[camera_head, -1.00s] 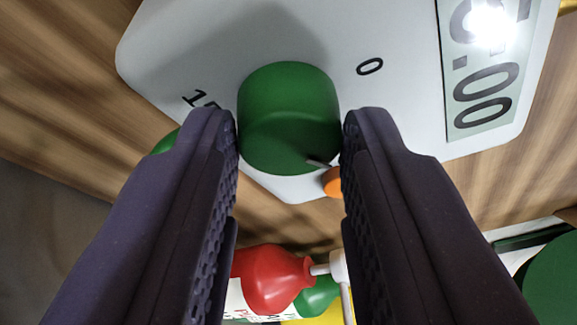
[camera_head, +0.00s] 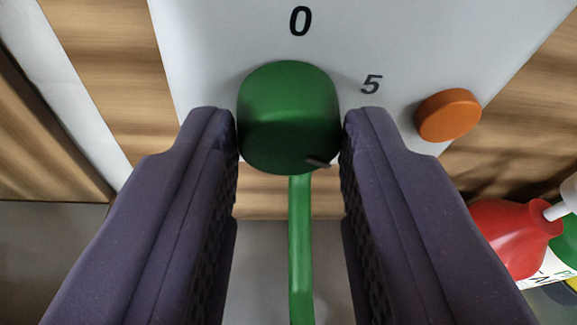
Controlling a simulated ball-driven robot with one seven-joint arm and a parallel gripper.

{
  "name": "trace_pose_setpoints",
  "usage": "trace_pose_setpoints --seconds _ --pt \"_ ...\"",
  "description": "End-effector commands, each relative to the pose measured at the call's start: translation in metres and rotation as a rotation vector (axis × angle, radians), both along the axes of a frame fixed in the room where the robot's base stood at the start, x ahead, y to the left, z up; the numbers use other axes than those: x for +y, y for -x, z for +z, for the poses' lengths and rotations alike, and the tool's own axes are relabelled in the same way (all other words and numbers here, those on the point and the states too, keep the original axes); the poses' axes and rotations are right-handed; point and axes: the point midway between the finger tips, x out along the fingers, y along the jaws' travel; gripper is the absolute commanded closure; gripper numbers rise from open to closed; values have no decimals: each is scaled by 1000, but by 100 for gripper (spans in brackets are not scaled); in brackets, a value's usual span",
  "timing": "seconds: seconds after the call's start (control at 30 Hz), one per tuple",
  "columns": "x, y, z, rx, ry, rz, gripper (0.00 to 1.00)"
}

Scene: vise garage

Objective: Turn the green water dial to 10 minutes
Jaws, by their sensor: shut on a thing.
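The green water dial (camera_head: 288,112) is a round green knob on a white panel (camera_head: 400,40), at the upper middle of the camera view. My gripper (camera_head: 290,125) is shut on it, with one dark purple finger pressed to each side. A small dark pointer mark (camera_head: 318,163) shows at the dial's lower right edge. A printed "0" (camera_head: 300,20) is above the dial and a "5" (camera_head: 371,84) is to its upper right. No "10" shows; the lower part of the scale is hidden by the dial and fingers.
An orange round button (camera_head: 448,115) is on the panel right of the dial. A green tube (camera_head: 300,250) hangs below the dial, between my fingers. A red bottle (camera_head: 510,238) stands at the lower right. Wooden boards lie behind the panel.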

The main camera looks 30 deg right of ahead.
Motion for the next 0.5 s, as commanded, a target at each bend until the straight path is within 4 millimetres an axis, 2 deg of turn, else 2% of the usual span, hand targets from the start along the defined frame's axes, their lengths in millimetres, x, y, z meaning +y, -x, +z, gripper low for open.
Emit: trace_pose_setpoints --seconds 0.03,0.5 --pt "-2 1 -5 -7 -37 -3 96" --pt "-4 1 -3 -65 -337 -2 96"
